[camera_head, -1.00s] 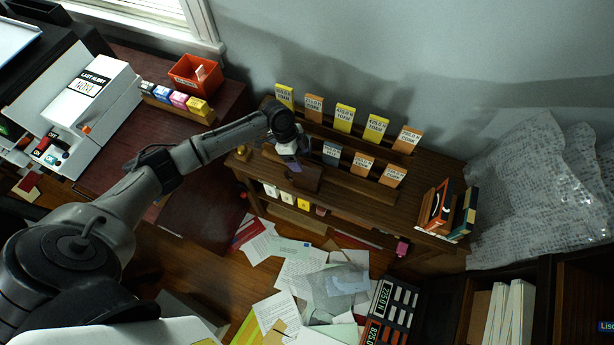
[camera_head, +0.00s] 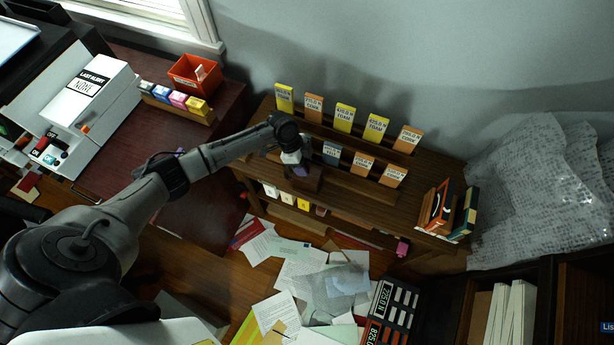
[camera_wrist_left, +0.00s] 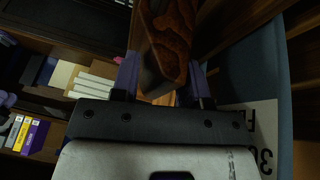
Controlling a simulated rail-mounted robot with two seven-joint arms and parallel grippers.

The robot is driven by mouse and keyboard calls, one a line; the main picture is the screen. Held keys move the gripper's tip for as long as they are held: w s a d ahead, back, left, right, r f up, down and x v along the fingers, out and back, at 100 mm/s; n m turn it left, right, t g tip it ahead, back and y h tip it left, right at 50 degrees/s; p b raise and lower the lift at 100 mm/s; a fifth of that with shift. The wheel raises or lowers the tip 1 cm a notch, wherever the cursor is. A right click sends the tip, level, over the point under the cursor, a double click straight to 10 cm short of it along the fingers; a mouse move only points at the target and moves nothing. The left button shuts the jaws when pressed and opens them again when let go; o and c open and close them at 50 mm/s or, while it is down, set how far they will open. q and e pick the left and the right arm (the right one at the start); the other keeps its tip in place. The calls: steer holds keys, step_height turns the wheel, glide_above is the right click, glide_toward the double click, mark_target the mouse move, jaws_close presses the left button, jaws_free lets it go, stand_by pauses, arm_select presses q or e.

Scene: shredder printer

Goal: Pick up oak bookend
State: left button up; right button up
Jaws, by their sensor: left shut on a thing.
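The oak bookend (camera_wrist_left: 165,45) is a brown wooden piece with a mottled reddish-brown face in the left wrist view. It stands between the two purple fingers of my left gripper (camera_wrist_left: 163,82), which is shut on it. In the head view my left gripper (camera_head: 299,170) points down at the left part of the wooden shelf unit. The bookend (camera_head: 304,183) shows there as a dark brown block just under the fingers. Whether it still touches the shelf cannot be told. My right gripper is in neither view.
The shelf unit (camera_head: 337,199) carries rows of yellow, orange and grey labelled cards close to the gripper. A red bin (camera_head: 194,75) and ink boxes stand on the desk at left. Papers litter the floor in front.

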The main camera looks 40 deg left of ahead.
arm_select(q)
jaws_close()
steer(key=shift+r, duration=0.2)
